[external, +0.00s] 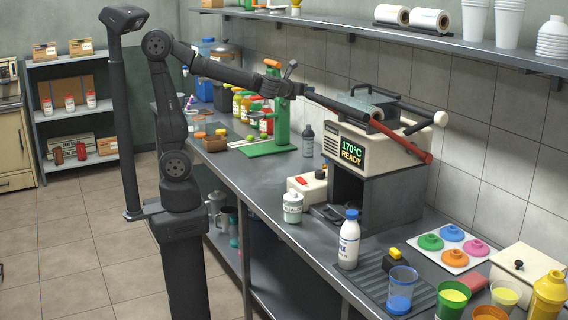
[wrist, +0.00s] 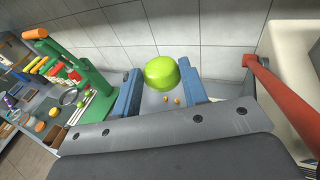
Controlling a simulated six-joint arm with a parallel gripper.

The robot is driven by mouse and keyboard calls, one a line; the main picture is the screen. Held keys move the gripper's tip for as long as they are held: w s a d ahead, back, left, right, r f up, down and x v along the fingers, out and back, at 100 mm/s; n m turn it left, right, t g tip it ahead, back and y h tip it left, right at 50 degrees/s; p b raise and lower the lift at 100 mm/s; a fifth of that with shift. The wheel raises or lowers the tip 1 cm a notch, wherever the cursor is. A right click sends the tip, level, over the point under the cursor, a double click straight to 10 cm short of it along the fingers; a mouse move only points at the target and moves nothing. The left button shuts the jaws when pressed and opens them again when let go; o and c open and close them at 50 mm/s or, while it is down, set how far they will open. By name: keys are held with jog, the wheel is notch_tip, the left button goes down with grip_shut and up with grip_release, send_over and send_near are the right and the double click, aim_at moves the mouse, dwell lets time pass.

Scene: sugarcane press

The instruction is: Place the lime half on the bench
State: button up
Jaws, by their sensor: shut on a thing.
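The lime half (wrist: 160,70) is bright green and sits between the two blue fingers of my gripper (wrist: 160,86) in the wrist view. Its rounded skin faces up toward the camera, and its underside is hidden. The gripper is shut on it, with tiled wall behind. In the external view my arm reaches over the grey bench (external: 245,182), with its wrist above and beside the green press (external: 282,118). The lime half cannot be made out there. The green press also shows in the wrist view (wrist: 85,68), left of my fingers.
The heat machine (external: 362,145), with a red-ended lever (external: 405,143), stands right of the press. Small limes (external: 250,137), bottles (external: 245,103) and a wooden box (external: 214,144) sit near the press. A milk bottle (external: 349,240) and a white jar (external: 292,207) stand nearer the front.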

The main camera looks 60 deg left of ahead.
jog(key=s+d+r+m+t+h, duration=0.1)
jog(key=s+d+r+m+h, duration=0.2)
jog(key=s+d, duration=0.55)
jog(key=s+d+r+m+h, duration=0.2)
jog(key=s+d+r+h, duration=0.15)
jog(key=s+d, duration=0.5)
jog(key=s+d+f+m+g+h, duration=0.15)
jog(key=s+d+m+h, duration=0.4)
jog(key=s, duration=0.75)
jog(key=s+d+f+m+g+h, duration=0.1)
jog(key=s+d+f+m+h, duration=0.15)
jog(key=s+d, duration=0.85)
jog(key=w+d+f+n+t+y, duration=0.1)
jog(key=d+f+n, duration=0.1)
jog(key=d+f, duration=0.45)
jog(key=w+d+f+n+t+y, duration=0.1)
jog(key=d+f+n, duration=0.15)
jog(key=d, duration=0.75)
jog(key=n+y, duration=0.2)
jog(key=y, duration=0.1)
send_over(358, 283)
jog(key=shift+m, duration=0.25)
notch_tip(358, 283, down, 30)
jog(key=shift+s+d+f, duration=0.1)
jog(key=shift+d, duration=0.05)
jog(key=shift+f, duration=2.1)
